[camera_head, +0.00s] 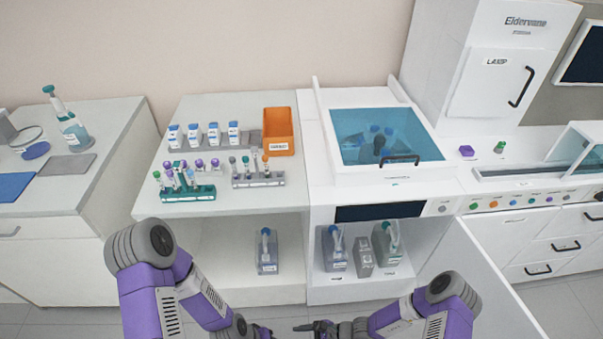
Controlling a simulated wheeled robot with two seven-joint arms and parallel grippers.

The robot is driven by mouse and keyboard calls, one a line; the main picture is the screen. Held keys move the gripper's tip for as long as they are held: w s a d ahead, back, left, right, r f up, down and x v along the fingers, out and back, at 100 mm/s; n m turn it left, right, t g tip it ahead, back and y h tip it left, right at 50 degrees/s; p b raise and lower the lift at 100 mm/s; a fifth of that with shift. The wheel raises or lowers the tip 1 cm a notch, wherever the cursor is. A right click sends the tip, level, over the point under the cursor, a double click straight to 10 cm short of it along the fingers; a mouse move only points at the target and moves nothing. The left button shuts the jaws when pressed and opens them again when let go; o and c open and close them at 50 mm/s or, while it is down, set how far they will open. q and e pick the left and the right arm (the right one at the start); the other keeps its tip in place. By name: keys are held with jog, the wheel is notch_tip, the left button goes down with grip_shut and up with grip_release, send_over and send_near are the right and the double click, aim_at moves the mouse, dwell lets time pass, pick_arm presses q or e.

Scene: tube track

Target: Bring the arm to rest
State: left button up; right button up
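My two purple arms reach in from the bottom of the head view and fold inward toward the middle. My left gripper (264,333) is low at the bottom edge and mostly cut off, so its fingers cannot be made out. My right gripper (306,328) is a dark shape near the bottom centre, pointing left, with its fingers too small to tell open from shut. Both are in front of the bench and below its shelf, apart from the objects there. I see nothing held in either.
A teal tube rack (202,194), a grey tube rack (262,181) and an orange bin (279,124) stand on the white bench. Bottles (267,258) stand on the lower shelf. A machine with a blue clear lid (348,121) is right of centre. An open door (500,290) extends at lower right.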

jog(key=s+d+r+n+g+h, duration=0.2)
jog(key=s+d+n+g+h, duration=0.2)
jog(key=s+d+n+h, duration=0.25)
jog(key=w+d+r+n+t+h, duration=0.1)
jog(key=d+r+n+t, duration=0.2)
jog(key=r+n, duration=0.3)
jog(key=shift+w+n+t+h, duration=0.35)
jog(key=shift+n+t, duration=0.15)
jog(key=shift+n, duration=0.45)
